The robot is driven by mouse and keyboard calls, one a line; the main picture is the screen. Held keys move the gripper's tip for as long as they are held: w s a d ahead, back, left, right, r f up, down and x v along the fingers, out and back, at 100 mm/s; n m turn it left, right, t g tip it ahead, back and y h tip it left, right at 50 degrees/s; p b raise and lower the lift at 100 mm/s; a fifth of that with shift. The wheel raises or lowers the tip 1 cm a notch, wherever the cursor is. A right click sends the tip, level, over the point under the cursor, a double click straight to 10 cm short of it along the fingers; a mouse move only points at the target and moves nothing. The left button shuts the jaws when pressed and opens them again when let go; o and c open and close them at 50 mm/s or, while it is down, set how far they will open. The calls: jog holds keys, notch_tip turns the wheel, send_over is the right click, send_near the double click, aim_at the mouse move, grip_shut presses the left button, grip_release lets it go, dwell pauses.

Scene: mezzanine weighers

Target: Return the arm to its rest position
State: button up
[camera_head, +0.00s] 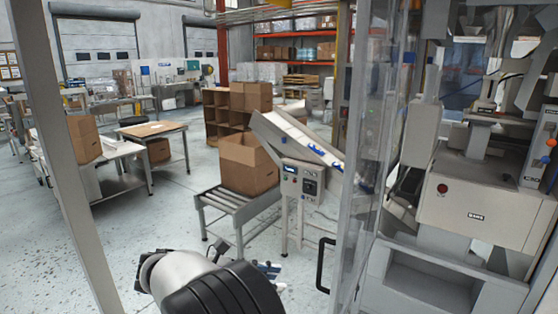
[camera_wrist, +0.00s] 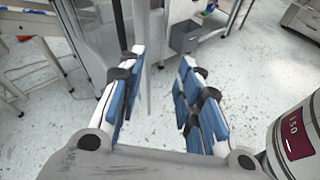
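My arm shows at the bottom of the head view as a pale joint (camera_head: 178,272) and a black ribbed part (camera_head: 225,292). My gripper (camera_wrist: 162,58) shows in the wrist view with its two blue-padded fingers apart and nothing between them; only floor and a grey post appear behind the gap. In the head view a small part of the gripper (camera_head: 270,268) shows past the black part, in front of the roller conveyor's near end. The rest of it is hidden there by my arm.
A clear panel (camera_head: 365,130) with a black handle (camera_head: 322,265) stands right of my arm, beside a grey machine (camera_head: 480,195). A roller conveyor (camera_head: 238,203) bears an open carton (camera_head: 247,162); a control box (camera_head: 301,181) stands beside it. Speckled floor (camera_head: 150,220) is clear at left.

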jog(key=s+d+r+m+g+y, duration=0.25)
jog(key=s+d+m+y, duration=0.2)
jog(key=s+d, duration=0.3)
jog(key=s+d+r+m+g+y, duration=0.1)
jog(key=s+d+r+m+y, duration=0.35)
jog(key=d, duration=0.45)
jog(key=s+f+m+t+y+b, duration=0.1)
jog(key=s+f+m+t+y, duration=0.2)
jog(key=s+m, duration=0.7)
jog(key=s+t+y, duration=0.1)
jog(key=s, duration=0.6)
jog(key=shift+s+d+y+b, duration=0.15)
jog(key=shift+d+y+b, duration=0.1)
jog(key=shift+y+b, duration=0.05)
